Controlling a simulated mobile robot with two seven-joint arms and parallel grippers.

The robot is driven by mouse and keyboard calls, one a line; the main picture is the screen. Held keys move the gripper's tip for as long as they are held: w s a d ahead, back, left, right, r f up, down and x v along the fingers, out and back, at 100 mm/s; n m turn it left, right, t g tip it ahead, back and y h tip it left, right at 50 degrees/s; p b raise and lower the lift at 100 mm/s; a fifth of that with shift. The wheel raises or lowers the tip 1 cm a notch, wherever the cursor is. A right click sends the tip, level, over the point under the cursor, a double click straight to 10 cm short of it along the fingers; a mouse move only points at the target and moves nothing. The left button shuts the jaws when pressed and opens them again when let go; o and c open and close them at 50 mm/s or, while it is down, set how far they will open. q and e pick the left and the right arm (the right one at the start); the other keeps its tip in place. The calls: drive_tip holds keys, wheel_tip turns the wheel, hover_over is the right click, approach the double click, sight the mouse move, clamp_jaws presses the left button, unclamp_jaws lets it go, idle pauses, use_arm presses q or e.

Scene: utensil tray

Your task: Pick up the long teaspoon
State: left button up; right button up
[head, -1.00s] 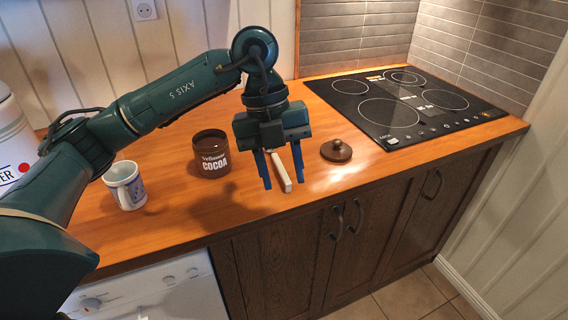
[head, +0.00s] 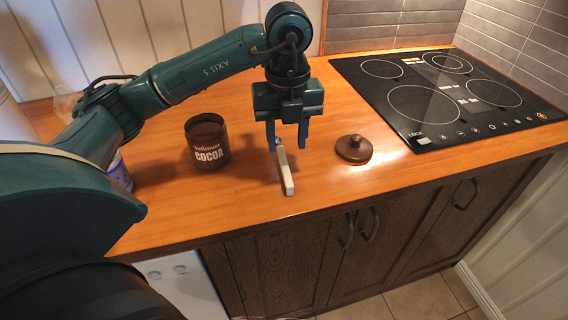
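A long, thin piece with a pale, cream-white handle (head: 286,172), which looks like the teaspoon, lies on the wooden counter with its near end toward the front edge. A small metallic bit shows at its far end; the rest there is hidden or too small to tell. My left gripper (head: 288,145) points down over the far end of this piece. Its two blue fingers are apart, one on each side, and do not visibly press on it. My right gripper is not in view.
A brown cocoa jar (head: 207,142) stands left of the gripper, and a brown round lid (head: 354,149) lies to its right. A mug (head: 119,174) is partly hidden behind my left arm. A black cooktop (head: 440,95) fills the right. The counter front is clear.

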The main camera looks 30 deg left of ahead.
sight(284, 163)
use_arm(q)
drive_tip(key=f, duration=0.4)
drive_tip(key=shift+s+a+f, duration=0.1)
drive_tip(key=shift+s+a, duration=0.05)
drive_tip(key=shift+a, duration=0.05)
drive_tip(key=shift+f, duration=0.65)
clamp_jaws()
